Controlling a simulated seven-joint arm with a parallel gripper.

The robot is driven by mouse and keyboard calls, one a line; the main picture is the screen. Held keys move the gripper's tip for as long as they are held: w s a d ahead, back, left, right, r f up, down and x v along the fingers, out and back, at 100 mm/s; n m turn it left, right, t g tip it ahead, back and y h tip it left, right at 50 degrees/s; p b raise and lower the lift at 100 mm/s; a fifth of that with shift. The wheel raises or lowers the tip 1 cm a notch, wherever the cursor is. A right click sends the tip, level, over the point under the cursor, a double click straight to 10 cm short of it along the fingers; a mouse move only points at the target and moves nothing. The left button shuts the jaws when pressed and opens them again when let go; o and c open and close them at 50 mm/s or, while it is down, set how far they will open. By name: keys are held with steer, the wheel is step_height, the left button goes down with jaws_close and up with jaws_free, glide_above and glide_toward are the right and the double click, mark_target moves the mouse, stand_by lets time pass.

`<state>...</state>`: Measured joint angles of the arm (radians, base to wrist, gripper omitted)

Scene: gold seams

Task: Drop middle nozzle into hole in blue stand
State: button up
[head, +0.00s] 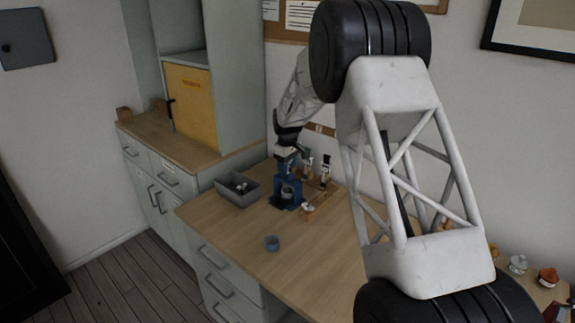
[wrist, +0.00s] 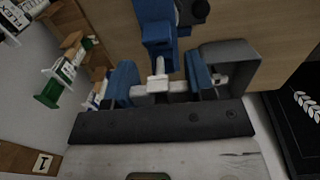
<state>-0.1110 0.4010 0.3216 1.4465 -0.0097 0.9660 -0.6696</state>
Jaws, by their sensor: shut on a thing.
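My gripper (wrist: 161,84) is shut on a small white piece (wrist: 157,82), which appears to be the nozzle. It is held between the two blue fingers, and its lower end is hard to make out. In the head view my gripper (head: 286,156) is over the blue stand (head: 279,187), at the back of the table. The blue stand (wrist: 157,24) is just beyond the fingertips in the wrist view. I cannot see the hole clearly, nor whether the nozzle touches the stand.
A grey bin (head: 228,193) with small items inside stands left of the stand. A small blue-grey cup (head: 271,243) sits nearer the front. The table's middle is mostly clear.

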steer(key=shift+f, duration=3.35)
stand_by(2.6)
steer(key=o, duration=1)
steer(key=shift+r, duration=0.15)
steer(key=shift+r, duration=2.35)
